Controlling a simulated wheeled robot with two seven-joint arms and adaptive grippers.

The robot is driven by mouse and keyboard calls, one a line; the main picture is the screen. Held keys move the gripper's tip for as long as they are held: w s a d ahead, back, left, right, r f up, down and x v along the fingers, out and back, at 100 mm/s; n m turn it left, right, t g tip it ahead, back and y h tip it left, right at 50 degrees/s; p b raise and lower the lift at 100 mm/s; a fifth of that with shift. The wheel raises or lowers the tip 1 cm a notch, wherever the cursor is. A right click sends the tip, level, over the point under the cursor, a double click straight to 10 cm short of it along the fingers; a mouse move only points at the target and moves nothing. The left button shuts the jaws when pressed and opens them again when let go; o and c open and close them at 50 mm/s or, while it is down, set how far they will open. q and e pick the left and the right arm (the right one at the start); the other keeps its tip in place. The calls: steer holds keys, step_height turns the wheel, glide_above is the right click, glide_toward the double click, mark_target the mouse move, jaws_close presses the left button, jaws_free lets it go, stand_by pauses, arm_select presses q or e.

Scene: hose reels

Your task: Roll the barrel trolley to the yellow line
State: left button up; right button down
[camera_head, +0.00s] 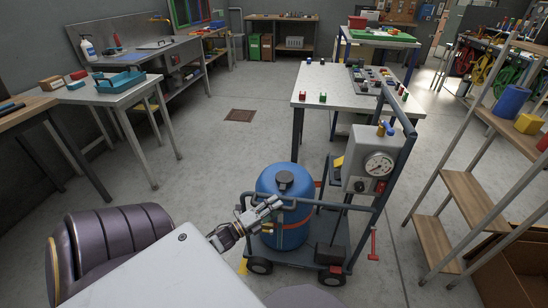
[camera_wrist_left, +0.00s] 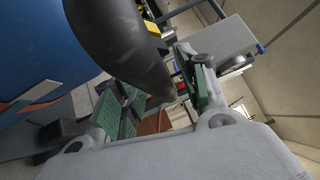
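The barrel trolley (camera_head: 310,255) stands on the floor at the centre of the head view, carrying an upright blue barrel (camera_head: 283,183). A grey rail runs around the barrel, and a gauge box (camera_head: 370,160) sits on the trolley's right-hand frame. My left gripper (camera_head: 270,208) is in front of the barrel, close to the rail. In the left wrist view its green-padded fingers (camera_wrist_left: 158,95) are apart, with a dark rounded bar (camera_wrist_left: 125,45) between or just beyond them; contact is unclear. A small yellow patch (camera_head: 243,266) shows by the left wheel; I cannot tell whether it is the line. My right gripper is out of view.
A white table (camera_head: 335,85) stands right behind the trolley. A shelf rack (camera_head: 470,195) and a cardboard box (camera_head: 510,275) are at the right. Workbenches (camera_head: 120,88) line the left. Open floor (camera_head: 205,160) lies left of the barrel, with a brown floor grate (camera_head: 240,115).

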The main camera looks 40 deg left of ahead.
arm_select(q)
steer(key=shift+s, duration=0.1)
steer(key=v, duration=1.2)
stand_by(0.4)
stand_by(0.5)
